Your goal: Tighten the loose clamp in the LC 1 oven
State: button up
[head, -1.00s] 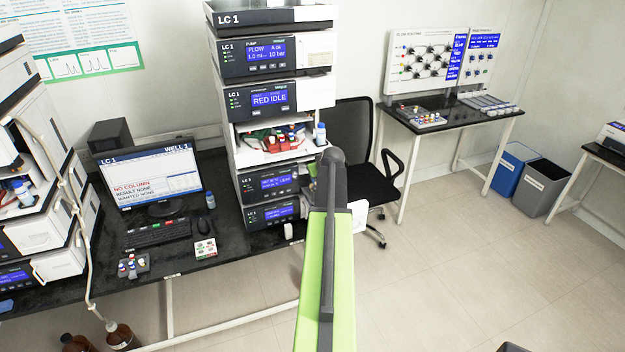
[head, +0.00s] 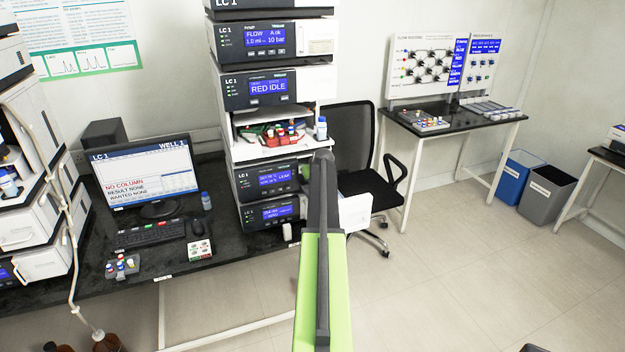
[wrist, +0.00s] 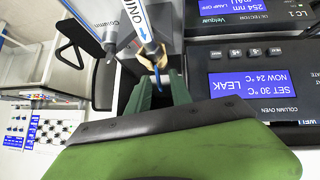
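The LC 1 column oven (head: 268,180) is the module under the open shelf of the stack. In the wrist view its display (wrist: 252,92) reads SET 30 °C, NOW 24 °C, LEAK. A white panel, apparently its open door (head: 355,212), stands out at right. A labelled column (wrist: 133,18) with a blue arrow ends in a brass-coloured fitting, which may be the clamp (wrist: 153,54). A thin blue piece (wrist: 157,82) shows just below it. My gripper (wrist: 161,84) has its green fingers apart, just below the fitting, with the blue piece between them. My arm hides the gripper in the head view.
A black chair (head: 352,150) is right of the stack. The monitor (head: 147,177) reads NO COLUMN.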

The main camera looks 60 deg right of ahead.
grip_shut()
dwell(1.3)
